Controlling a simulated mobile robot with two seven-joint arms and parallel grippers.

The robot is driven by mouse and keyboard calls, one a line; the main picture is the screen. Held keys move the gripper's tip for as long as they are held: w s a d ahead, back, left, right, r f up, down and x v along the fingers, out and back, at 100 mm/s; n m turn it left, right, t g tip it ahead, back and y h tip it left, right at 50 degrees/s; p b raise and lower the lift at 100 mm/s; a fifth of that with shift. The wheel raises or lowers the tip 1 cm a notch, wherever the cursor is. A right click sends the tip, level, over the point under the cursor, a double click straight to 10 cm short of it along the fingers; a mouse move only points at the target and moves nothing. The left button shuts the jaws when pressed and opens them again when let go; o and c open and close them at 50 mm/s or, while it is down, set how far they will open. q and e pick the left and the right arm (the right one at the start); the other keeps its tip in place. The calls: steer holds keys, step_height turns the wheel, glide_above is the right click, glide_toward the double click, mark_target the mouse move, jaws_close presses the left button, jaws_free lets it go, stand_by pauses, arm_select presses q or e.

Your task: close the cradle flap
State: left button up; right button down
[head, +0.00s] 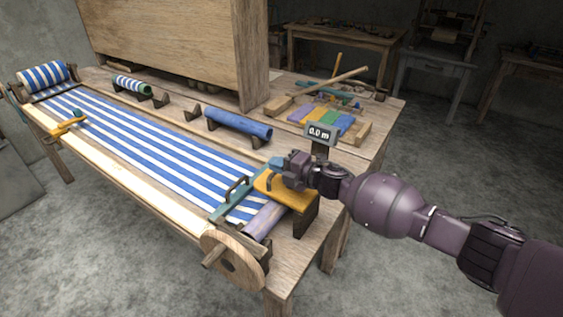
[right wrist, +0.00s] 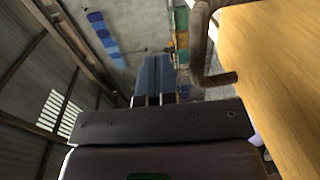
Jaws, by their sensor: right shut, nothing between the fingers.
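The cradle flap, which I take to be the yellow-orange wooden plate (head: 291,198), is at the near right end of the loom, above a lavender roller (head: 265,220) and beside a dark support (head: 308,218). I cannot tell how far it is from closed. My right gripper (head: 275,164) is at the flap's far edge, with its blue fingers shut and empty. In the right wrist view the shut fingers (right wrist: 155,75) point past the yellow wood (right wrist: 280,65), which fills the right side. A dark bent handle (right wrist: 205,50) sticks out from it, beside the fingers. My left gripper is not in view.
Blue-and-white striped cloth (head: 150,145) runs along the loom. A teal bar (head: 229,203) crosses its near end, and a wooden wheel (head: 232,262) is at the corner. A blue roll (head: 238,124) and a small "0.0 m" display (head: 319,134) stand behind.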

steer(key=shift+w+a+f+h, duration=0.15)
steer(key=shift+a+f+h, duration=0.05)
steer(key=shift+f+h, duration=0.2)
stand_by(0.3)
